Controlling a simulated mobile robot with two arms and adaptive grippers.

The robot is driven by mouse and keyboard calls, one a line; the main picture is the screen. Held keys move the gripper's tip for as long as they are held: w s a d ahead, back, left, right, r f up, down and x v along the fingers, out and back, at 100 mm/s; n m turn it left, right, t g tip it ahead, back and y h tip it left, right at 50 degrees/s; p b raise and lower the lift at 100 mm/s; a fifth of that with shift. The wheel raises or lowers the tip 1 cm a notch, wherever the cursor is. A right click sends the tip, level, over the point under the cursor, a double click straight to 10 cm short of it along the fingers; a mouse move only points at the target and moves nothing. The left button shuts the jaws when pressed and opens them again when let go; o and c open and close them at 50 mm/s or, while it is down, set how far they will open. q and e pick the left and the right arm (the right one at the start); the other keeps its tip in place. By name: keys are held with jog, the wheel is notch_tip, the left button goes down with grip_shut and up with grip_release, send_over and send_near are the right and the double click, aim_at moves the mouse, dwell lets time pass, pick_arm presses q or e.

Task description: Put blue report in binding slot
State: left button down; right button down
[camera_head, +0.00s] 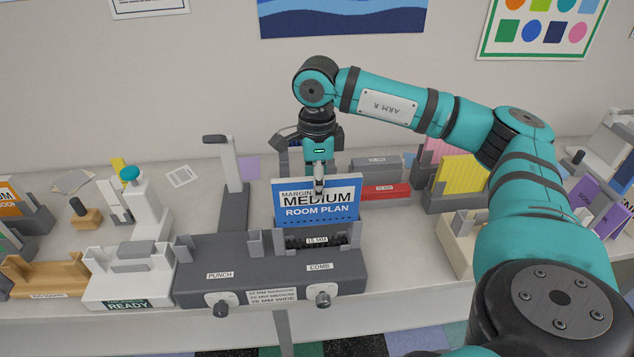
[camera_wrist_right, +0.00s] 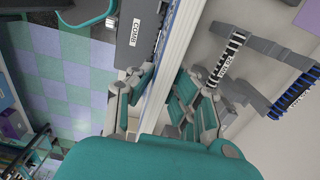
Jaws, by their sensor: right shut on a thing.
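The blue report (camera_head: 330,212), a blue and white booklet reading "MEDIUM ROOM PLAN", stands upright at the grey binding machine (camera_head: 240,278). My right gripper (camera_head: 319,188) is shut on its top edge from above. In the right wrist view the report (camera_wrist_right: 172,58) shows edge-on between the fingers. The binding slot (camera_head: 296,243), with a dark comb and a "15 MM" label, lies just below and in front of the report's lower edge. I cannot tell whether that edge is inside the slot. My left gripper is not in view.
Grey and red comb boxes (camera_head: 385,191) stand behind on the right. A yellow booklet (camera_head: 462,172) stands in a holder farther right. A white "READY" tray (camera_head: 128,285) and a wooden tray (camera_head: 45,275) are left. A grey post (camera_head: 236,175) rises close left of the report.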

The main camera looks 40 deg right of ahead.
jog(key=b, duration=0.4)
send_over(317, 223)
jog(key=shift+w+d+f, duration=0.15)
jog(key=shift+f, duration=1.05)
jog(key=shift+w+d+f, duration=0.1)
jog(key=shift+w+f, duration=0.05)
jog(key=shift+f, duration=1)
jog(key=c, duration=1.2)
grip_release()
notch_tip(317, 223, up, 12)
jog(key=shift+r, duration=0.1)
